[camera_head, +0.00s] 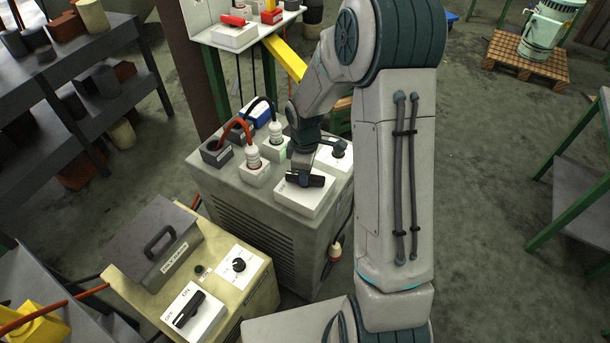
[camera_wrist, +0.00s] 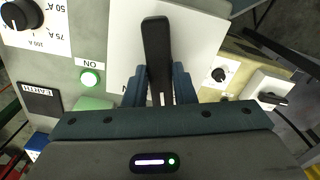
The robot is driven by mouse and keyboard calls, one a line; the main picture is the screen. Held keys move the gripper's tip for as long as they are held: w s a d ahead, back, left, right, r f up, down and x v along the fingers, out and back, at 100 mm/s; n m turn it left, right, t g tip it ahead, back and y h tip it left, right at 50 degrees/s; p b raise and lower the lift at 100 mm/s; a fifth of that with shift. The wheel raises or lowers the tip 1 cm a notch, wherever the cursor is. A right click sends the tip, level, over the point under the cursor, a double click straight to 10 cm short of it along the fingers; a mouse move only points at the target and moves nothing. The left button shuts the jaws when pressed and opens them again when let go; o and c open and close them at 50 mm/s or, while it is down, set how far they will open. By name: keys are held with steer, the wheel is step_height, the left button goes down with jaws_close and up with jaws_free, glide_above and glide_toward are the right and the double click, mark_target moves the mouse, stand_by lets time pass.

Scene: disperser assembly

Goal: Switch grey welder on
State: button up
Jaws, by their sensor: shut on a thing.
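The grey welder (camera_head: 235,203) stands in the middle of the head view. On its top is a white switch plate (camera_head: 298,201) with a black switch handle (camera_head: 316,181). My gripper (camera_head: 302,172) reaches down onto this handle from above. In the wrist view the black handle (camera_wrist: 156,42) lies between the two blue fingers of my gripper (camera_wrist: 161,75), which are shut on it. A green lamp (camera_wrist: 90,79) beside an ON label looks lit. My gripper hides part of the switch plate and its lettering.
A beige welder (camera_head: 252,293) with its own black switch (camera_head: 188,309) stands at the front left. Plugs with orange and black cables (camera_head: 252,158) rise from the grey welder's top, left of my gripper. A shelf (camera_head: 95,100) stands at the left.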

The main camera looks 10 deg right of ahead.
steer(key=shift+m+b, duration=0.7)
steer(key=shift+m, duration=1.2)
steer(key=o, duration=1)
step_height(320, 180, up, 14)
steer(key=shift+f, duration=0.1)
steer(key=s+r+m+t, duration=0.1)
steer(key=s+m, duration=0.2)
steer(key=s, duration=0.4)
steer(key=s+r+m+t, duration=0.1)
steer(key=s+m, duration=0.2)
steer(key=s, duration=0.3)
steer(key=s+r+m+t, duration=0.1)
steer(key=s+r+m, duration=0.1)
steer(key=s, duration=0.5)
steer(key=shift+s+m, duration=0.35)
steer(key=shift+m, duration=0.25)
